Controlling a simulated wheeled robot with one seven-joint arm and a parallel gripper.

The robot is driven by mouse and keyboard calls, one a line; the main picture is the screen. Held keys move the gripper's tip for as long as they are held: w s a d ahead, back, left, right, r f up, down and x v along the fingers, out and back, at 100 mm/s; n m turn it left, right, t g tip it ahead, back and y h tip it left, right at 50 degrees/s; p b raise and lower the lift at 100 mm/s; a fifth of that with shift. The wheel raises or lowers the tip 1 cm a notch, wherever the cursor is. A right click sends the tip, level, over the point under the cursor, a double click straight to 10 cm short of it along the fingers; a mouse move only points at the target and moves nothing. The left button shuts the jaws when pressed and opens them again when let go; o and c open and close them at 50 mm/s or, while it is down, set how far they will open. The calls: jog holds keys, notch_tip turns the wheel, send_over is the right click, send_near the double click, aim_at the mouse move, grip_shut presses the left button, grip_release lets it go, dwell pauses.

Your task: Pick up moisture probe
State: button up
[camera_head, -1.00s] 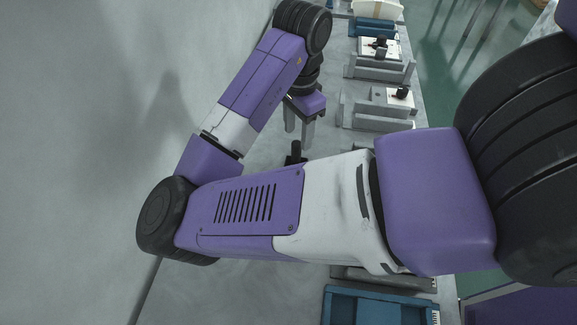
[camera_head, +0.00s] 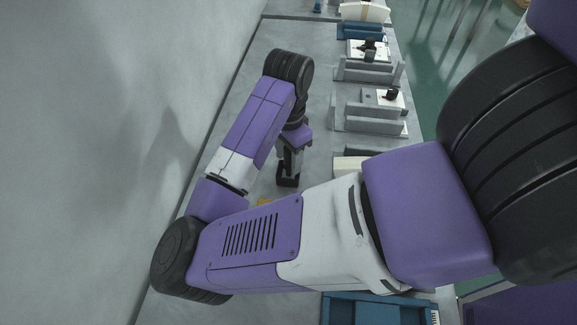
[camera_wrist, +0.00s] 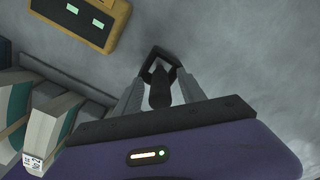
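The moisture probe, as I take it, is a small black upright piece with a wider, angular base; it stands on the grey worktop (camera_head: 245,128) beneath my gripper (camera_head: 290,166). In the head view only the lower part of the probe (camera_head: 288,181) shows. In the wrist view the black handle of the probe (camera_wrist: 160,92) lies between the two grey fingers of my gripper (camera_wrist: 161,78). The fingers look open, one on each side, with narrow gaps to the handle. Contact is hard to judge at this size.
A yellow device with lit green displays (camera_wrist: 92,18) lies near the gripper. White-and-teal boxes (camera_wrist: 45,120) stand at the left of the wrist view. Grey fixtures (camera_head: 368,122) line the right side of the worktop. A blue tray (camera_head: 375,308) is at the front.

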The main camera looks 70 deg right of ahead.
grip_shut()
jog(key=shift+r, duration=0.1)
notch_tip(320, 180, up, 20)
jog(key=p, duration=0.2)
jog(key=shift+p, duration=0.3)
